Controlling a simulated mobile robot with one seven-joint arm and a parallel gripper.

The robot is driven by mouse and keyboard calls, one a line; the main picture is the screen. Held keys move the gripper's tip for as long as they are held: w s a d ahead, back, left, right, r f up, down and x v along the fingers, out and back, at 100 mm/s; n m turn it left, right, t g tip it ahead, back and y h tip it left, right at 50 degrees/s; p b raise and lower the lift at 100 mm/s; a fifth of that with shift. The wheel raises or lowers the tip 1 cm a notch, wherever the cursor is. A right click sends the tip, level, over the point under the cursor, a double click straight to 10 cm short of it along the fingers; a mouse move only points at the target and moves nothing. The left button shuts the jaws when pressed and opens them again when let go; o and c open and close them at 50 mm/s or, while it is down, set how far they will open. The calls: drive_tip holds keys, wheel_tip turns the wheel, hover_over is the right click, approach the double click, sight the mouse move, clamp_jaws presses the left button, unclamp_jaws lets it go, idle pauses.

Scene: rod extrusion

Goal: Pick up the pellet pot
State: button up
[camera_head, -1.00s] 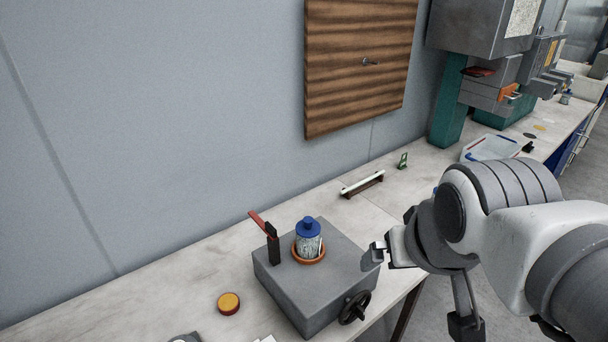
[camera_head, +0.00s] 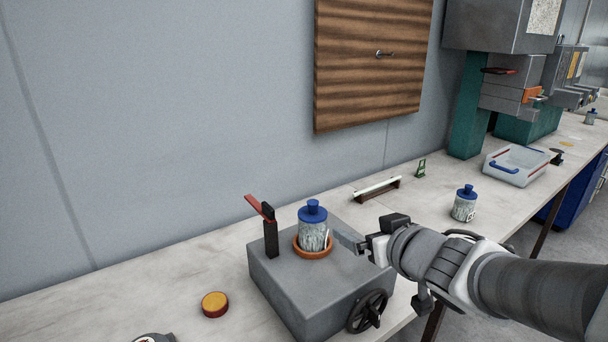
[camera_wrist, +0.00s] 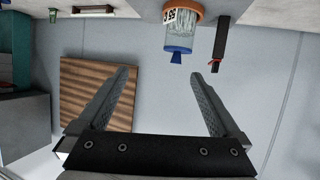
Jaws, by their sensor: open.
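A clear pot with a blue cap and grey-white contents (camera_head: 313,233), which I take as the pellet pot, stands upright in an orange-brown ring (camera_head: 314,252) on a grey block. My gripper (camera_head: 360,243) is open and empty, close to the pot's right side at about its height. In the wrist view, my two spread fingers (camera_wrist: 163,76) point towards the wall. There the pot (camera_wrist: 181,38) appears upside down, beyond the fingertips and nearer the right finger, not between them. A similar blue-capped pot (camera_head: 464,204) stands on the bench further right.
The grey block (camera_head: 285,288) has a black handwheel (camera_head: 367,311) and a black post with a red lever (camera_head: 268,228) just left of the pot. A yellow-orange puck (camera_head: 214,304) lies left. A white-topped bar (camera_head: 377,188) and a clear tray (camera_head: 516,165) are further back.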

sight(313, 221)
drive_tip(key=shift+n+y, duration=0.4)
drive_tip(key=shift+y, duration=0.4)
drive_tip(key=w+a+f+p, duration=0.1)
drive_tip(key=w+a+f, duration=0.1)
drive_tip(key=w, duration=0.1)
drive_tip(key=w+a+f+p, duration=0.1)
drive_tip(key=w+a+f, duration=0.1)
drive_tip(key=w, duration=0.1)
drive_tip(key=w+a+f+p, duration=0.1)
drive_tip(key=w+a+f, duration=0.1)
drive_tip(key=w, duration=0.1)
drive_tip(key=shift+a+f, duration=0.1)
drive_tip(key=shift+f, duration=0.3)
drive_tip(key=shift+x, duration=3.2)
drive_tip(key=shift+r, duration=0.2)
clamp_jaws()
